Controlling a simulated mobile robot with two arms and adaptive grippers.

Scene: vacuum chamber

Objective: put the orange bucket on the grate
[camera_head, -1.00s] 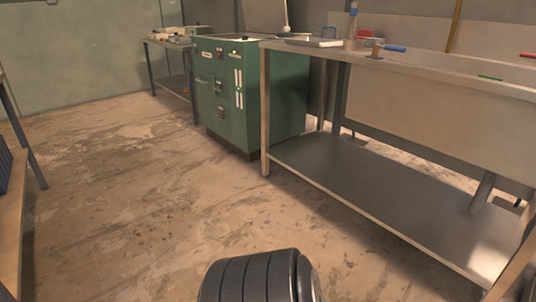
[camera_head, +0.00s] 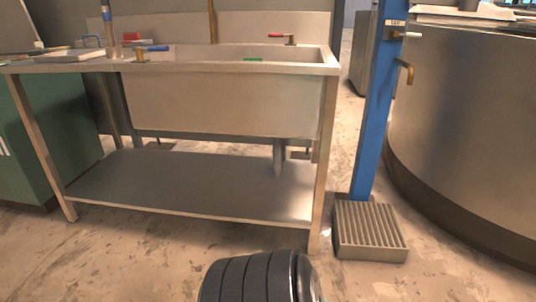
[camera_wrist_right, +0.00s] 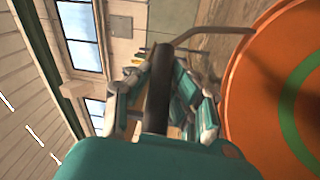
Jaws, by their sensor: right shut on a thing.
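The orange bucket (camera_wrist_right: 250,110) fills the right side of the right wrist view, with a green ring on it. A thin metal wire runs from its rim to a dark bar-shaped handle (camera_wrist_right: 157,95). My right gripper (camera_wrist_right: 162,105) is shut around this handle, and its teal fingers lie on both sides. The bucket and right gripper do not show in the head view. The grate (camera_head: 370,230) is a low, slatted block on the floor at the foot of a blue post, right of the sink table. Its top is bare. My left gripper is not in view.
A metal sink table (camera_head: 190,185) with a lower shelf stands ahead. The blue post (camera_head: 376,110) rises behind the grate. A large round metal tank (camera_head: 465,130) stands at the right. A green cabinet (camera_head: 40,130) is at the left. Floor is clear in front of the grate.

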